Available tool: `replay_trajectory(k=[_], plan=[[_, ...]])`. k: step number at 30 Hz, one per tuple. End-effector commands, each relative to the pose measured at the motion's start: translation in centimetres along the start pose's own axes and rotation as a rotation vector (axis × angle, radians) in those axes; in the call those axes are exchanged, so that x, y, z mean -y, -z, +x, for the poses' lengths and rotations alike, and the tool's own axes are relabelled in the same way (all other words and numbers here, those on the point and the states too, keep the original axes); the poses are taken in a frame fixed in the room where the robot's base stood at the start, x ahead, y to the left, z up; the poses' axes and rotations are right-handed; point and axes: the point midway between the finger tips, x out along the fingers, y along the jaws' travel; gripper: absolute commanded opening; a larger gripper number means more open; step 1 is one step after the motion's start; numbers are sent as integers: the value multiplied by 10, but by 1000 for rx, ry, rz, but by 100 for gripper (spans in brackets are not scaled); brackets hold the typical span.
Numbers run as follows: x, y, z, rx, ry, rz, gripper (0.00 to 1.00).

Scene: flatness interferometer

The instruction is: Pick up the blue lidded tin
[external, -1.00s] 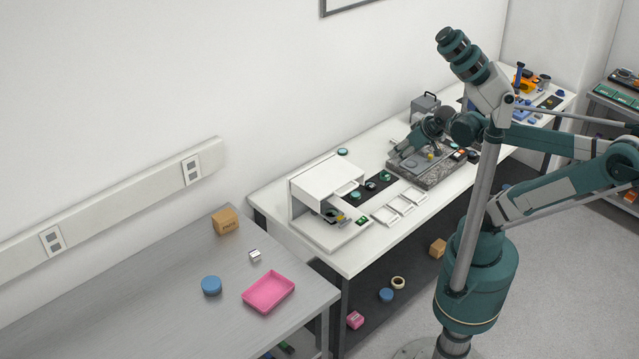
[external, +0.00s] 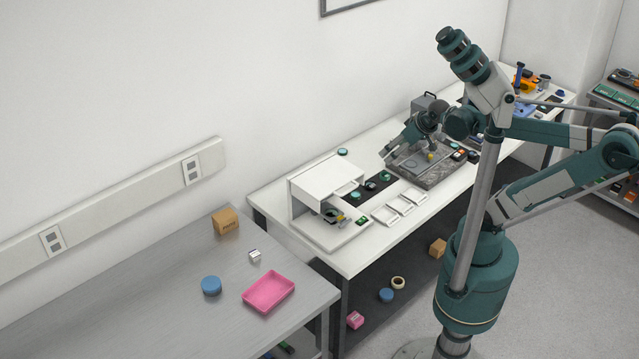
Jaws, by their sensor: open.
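A round blue tin (external: 211,286) stands on the grey table at the left, left of a pink tray (external: 269,291). A second round blue thing (external: 386,295) lies lower down, under the white bench; I cannot tell whether it has a lid. My gripper (external: 388,153) is open above the white bench, near the left end of the grey stone plate (external: 432,175). It is far from both blue things and holds nothing that I can see.
A cardboard box (external: 225,221) and a small white-grey block (external: 255,256) stand on the grey table. A white housing (external: 326,182) and small white trays (external: 399,207) stand on the bench between my gripper and that table. The front left of the grey table is clear.

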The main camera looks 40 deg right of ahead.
Motion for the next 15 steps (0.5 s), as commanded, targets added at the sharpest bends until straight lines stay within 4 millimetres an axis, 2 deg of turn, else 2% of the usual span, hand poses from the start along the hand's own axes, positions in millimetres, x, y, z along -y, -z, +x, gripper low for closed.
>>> replay_trajectory(k=[15], plan=[[61,82,10,78,70,-180,63]])
